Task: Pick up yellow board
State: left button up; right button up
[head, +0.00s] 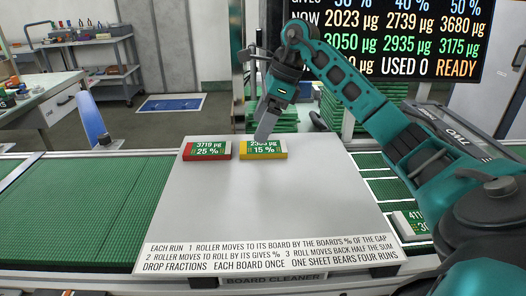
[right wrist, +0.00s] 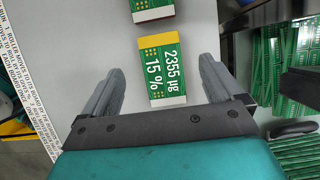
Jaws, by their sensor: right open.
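The yellow board (head: 263,153), with a green label reading 15 %, lies on the grey plate toward its far edge. It also shows in the right wrist view (right wrist: 163,72), where its label reads 2355 µg. My right gripper (head: 264,130) is above the yellow board and partly covers its top in the head view. In the right wrist view my right gripper (right wrist: 161,85) is open, with one finger on each side of the yellow board and gaps between. My left gripper is not in view.
A red board (head: 207,154), labelled 25 %, lies just left of the yellow one and partly shows in the wrist view (right wrist: 150,10). The grey plate (head: 265,200) is otherwise clear. A white-edged board (head: 411,224) lies at right. Stacked green boards (head: 285,118) stand behind.

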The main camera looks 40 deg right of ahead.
aim_at(251, 147)
jog(key=x, duration=0.5)
jog(key=shift+w+a+f+b, duration=0.1)
jog(key=shift+a+f+b, duration=0.05)
jog(key=shift+f+b, duration=0.15)
jog(key=shift+f, duration=0.1)
jog(key=c, duration=1.2)
